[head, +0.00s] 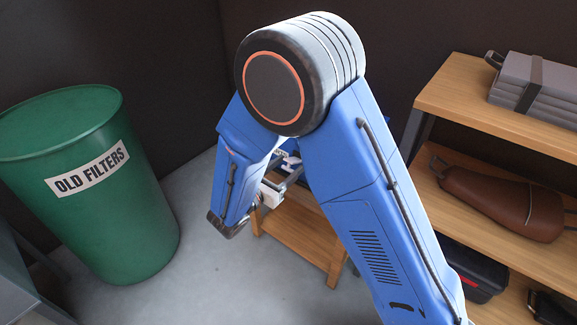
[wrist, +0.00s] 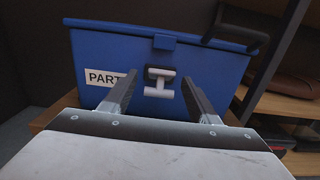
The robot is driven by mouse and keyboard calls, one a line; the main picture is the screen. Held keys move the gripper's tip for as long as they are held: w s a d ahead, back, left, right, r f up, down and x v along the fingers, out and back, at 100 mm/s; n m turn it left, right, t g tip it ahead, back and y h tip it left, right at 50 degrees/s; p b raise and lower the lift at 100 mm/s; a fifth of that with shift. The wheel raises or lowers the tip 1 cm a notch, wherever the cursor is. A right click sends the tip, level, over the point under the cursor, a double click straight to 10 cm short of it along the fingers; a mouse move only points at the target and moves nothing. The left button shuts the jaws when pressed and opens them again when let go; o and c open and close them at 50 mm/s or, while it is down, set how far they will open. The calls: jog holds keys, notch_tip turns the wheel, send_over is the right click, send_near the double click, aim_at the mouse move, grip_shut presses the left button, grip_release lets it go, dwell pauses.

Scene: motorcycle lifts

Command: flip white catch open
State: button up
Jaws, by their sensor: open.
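The white catch (wrist: 159,83) is on the front of a blue case (wrist: 200,68) in the wrist view, just below a blue tab (wrist: 164,42) at the lid's edge. My gripper (wrist: 160,92) is open, with one dark finger on each side of the catch. The fingers appear apart from the catch, and nothing is between them but the catch in view. In the head view my blue arm hides most of the case and the catch.
A label reading "PART" (wrist: 104,77) is partly covered by my left finger. The case has a dark handle (wrist: 241,29) at upper right. A wooden stand (head: 300,235) is below my arm. A green bin (head: 100,195) stands left, and wooden shelves (head: 440,100) stand right.

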jog(key=shift+w+d, duration=0.3)
jog(key=shift+w, duration=0.1)
jog(key=c, duration=0.9)
jog(key=shift+o, duration=0.2)
jog(key=shift+f+t+h, duration=0.7)
jog(key=shift+t+h, duration=0.2)
jog(key=shift+t, duration=0.2)
jog(key=o, duration=0.9)
jog(key=shift+c, duration=0.2)
jog(key=shift+s+a, duration=0.1)
jog(key=shift+s, duration=0.05)
